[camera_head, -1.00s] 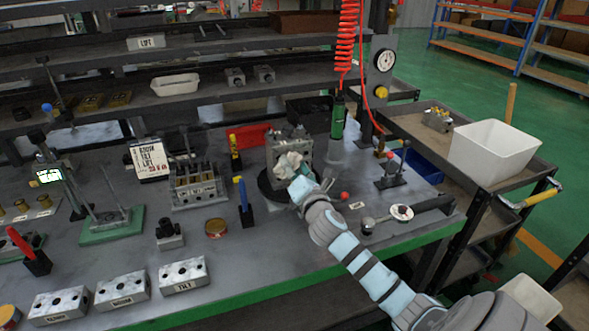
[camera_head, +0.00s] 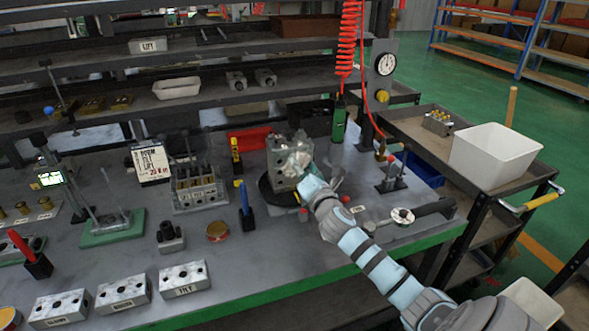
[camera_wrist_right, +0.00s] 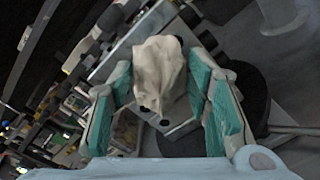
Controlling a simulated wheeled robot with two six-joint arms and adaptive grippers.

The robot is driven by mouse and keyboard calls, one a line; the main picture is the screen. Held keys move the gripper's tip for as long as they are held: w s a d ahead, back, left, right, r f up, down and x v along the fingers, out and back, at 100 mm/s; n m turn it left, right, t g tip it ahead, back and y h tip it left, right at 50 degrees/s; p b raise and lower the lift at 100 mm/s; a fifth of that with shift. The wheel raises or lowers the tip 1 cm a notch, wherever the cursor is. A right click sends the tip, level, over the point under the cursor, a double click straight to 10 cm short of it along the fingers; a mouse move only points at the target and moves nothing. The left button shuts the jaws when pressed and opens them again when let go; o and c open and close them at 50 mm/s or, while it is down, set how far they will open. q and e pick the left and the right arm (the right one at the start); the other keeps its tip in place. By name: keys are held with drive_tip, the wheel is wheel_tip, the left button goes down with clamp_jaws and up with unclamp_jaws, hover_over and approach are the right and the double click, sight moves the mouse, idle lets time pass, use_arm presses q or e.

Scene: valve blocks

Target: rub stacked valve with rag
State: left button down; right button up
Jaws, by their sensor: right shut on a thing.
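The stacked valve (camera_head: 277,150) is a grey metal block with holes in its top, standing on a round black base (camera_head: 272,192) on the workbench. A crumpled off-white rag (camera_head: 298,161) lies against its front right face. In the right wrist view the rag (camera_wrist_right: 159,72) sits between the green finger pads, in front of the grey block (camera_wrist_right: 125,47). My right gripper (camera_head: 304,174) is shut on the rag and holds it at the valve; the rag hides part of that face. My left gripper is not in view.
Blocks with labels (camera_head: 184,279) stand along the front left of the bench. A white bin (camera_head: 495,151) sits on the cart at right.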

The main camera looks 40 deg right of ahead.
drive_tip(key=shift+s+d+r, duration=0.1)
drive_tip(key=shift+s+d, duration=0.15)
drive_tip(key=shift+d, duration=0.55)
drive_tip(key=shift+w+a+p, duration=0.3)
drive_tip(key=shift+a+p, duration=0.15)
drive_tip(key=shift+a, duration=0.3)
drive_tip(key=shift+w+a+p, duration=0.25)
drive_tip(key=shift+a+p, duration=0.2)
drive_tip(key=shift+a, duration=0.25)
drive_tip(key=shift+w+a, duration=0.2)
drive_tip(key=shift+a, duration=0.3)
drive_tip(key=p+v, duration=0.1)
drive_tip(key=v, duration=0.5)
drive_tip(key=shift+p, duration=0.4)
